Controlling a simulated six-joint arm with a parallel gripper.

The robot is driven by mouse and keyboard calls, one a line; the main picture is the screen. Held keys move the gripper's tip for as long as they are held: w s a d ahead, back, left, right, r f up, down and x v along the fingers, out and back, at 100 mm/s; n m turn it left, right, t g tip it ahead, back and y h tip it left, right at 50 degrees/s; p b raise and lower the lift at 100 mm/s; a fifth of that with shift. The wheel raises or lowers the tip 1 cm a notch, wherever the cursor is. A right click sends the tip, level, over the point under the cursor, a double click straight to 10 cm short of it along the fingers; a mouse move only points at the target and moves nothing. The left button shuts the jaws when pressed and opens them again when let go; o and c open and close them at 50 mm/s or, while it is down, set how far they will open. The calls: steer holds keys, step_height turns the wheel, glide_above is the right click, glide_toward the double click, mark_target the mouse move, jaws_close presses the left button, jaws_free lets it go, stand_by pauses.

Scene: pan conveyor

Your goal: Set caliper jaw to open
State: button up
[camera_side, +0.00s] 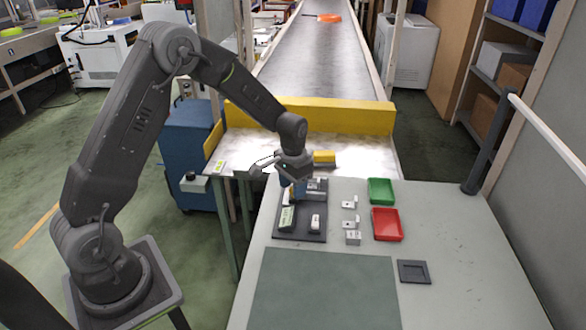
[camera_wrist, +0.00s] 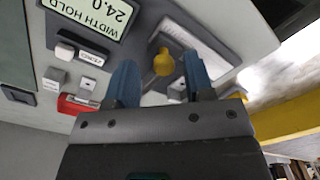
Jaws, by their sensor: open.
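The caliper station stands on a dark base (camera_side: 300,237) on the bench in the side view. Its display (camera_wrist: 88,15) reads "WIDTH HOLD 24.0", upside down in the wrist view, and also shows in the side view (camera_side: 287,218). A ZERO button (camera_wrist: 78,55) is beside the display. A yellow knob (camera_wrist: 163,63) stands up from the caliper's grey slotted part. My gripper (camera_side: 296,190) is over the far part of the station. Its blue fingers are apart, one on each side of the knob in the wrist view (camera_wrist: 159,66). I cannot tell whether they touch it. The side view hides the knob.
A green tray (camera_side: 381,191) and a red tray (camera_side: 387,238) are to the right, with small pale brackets (camera_side: 349,224) between station and trays. A dark square plate (camera_side: 414,280) and a green mat (camera_side: 320,290) lie nearer. A yellow barrier (camera_side: 300,113) crosses the conveyor's end behind.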

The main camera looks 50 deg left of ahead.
step_height(320, 180, up, 13)
stand_by(0.3)
steer(key=s+d+r+t, duration=0.3)
steer(key=s+d+r, duration=0.2)
steer(key=s+r, duration=0.5)
steer(key=s+d+t, duration=0.2)
steer(key=s+d, duration=0.2)
steer(key=s, duration=1)
steer(key=shift+s+f+t, duration=0.2)
steer(key=shift+s+t, duration=0.1)
steer(key=shift+s, duration=0.1)
